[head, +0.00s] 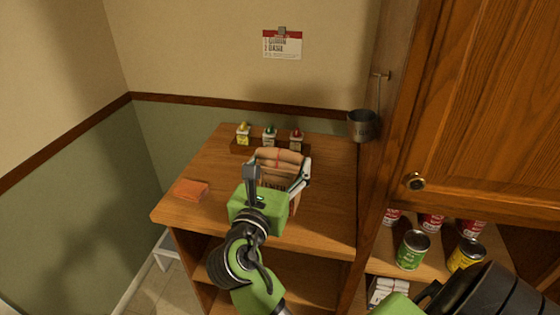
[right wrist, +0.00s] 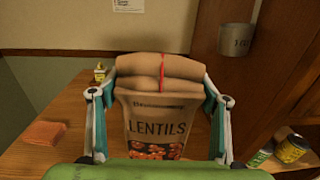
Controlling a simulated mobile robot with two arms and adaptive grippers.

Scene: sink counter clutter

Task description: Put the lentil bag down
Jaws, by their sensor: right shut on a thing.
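The lentil bag (head: 279,156) is a brown paper bag with a folded top, upright over the wooden counter top (head: 205,165). In the right wrist view the bag (right wrist: 157,112) faces me, with a LENTILS label and a red tie at its fold. My right gripper (head: 278,174) is shut on it, one finger at each side; both fingers also show in the right wrist view. The bag's lower part is hidden by my gripper, so I cannot tell whether it touches the counter. My left gripper is not in view.
Three small bottles (head: 269,135) stand in a dark rack behind the bag. An orange cloth (head: 191,190) lies at the left front. A metal cup (head: 362,125) hangs at the right by the wooden cabinet (head: 480,110). Several cans (head: 412,250) stand on a shelf below.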

